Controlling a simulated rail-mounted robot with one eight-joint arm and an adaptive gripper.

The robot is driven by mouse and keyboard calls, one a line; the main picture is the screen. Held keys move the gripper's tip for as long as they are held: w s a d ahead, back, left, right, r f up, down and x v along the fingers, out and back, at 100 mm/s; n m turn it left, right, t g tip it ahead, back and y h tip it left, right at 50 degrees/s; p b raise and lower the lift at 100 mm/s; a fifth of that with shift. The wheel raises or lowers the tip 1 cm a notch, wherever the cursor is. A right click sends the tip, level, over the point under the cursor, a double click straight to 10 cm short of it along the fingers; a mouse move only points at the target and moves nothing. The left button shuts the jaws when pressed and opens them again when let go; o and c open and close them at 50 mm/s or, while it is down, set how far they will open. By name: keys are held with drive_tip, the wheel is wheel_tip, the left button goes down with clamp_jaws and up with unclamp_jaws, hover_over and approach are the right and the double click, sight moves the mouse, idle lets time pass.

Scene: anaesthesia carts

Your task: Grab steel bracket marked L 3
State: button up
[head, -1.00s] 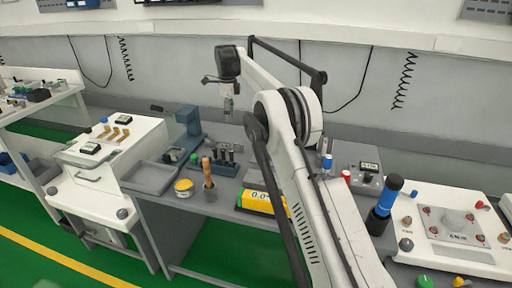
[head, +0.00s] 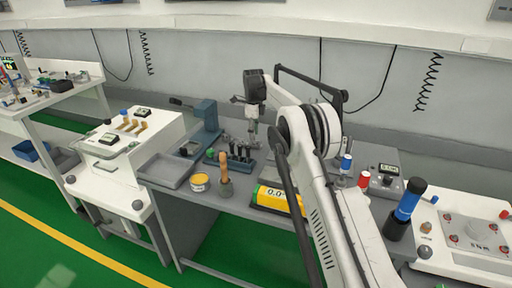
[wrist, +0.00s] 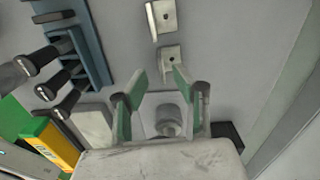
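Two small pale steel brackets with holes lie on the grey bench in the wrist view: a nearer bracket (wrist: 170,62) just beyond my fingertips, and a farther bracket (wrist: 163,18) at the top. No marking is legible on either, so I cannot tell which is L 3. My gripper (wrist: 160,80) has its two green-padded fingers spread, with no bracket between them. A round grey part (wrist: 168,120) shows between the fingers' bases. In the head view my gripper (head: 253,132) hangs above the bench behind the rack, and the brackets are too small to make out.
A blue rack with black-handled tools (wrist: 88,45) stands close left of my gripper. A yellow-green box (wrist: 50,140) is at lower left. In the head view a wooden-handled tool (head: 224,172), a yellow tin (head: 200,182) and a grey tray (head: 168,170) stand nearby.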

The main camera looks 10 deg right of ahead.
sight(255, 142)
drive_tip(key=f+b, duration=0.1)
drive_tip(key=f, duration=0.4)
drive_tip(key=shift+d, duration=0.2)
drive_tip(key=shift+c, duration=0.4)
clamp_jaws()
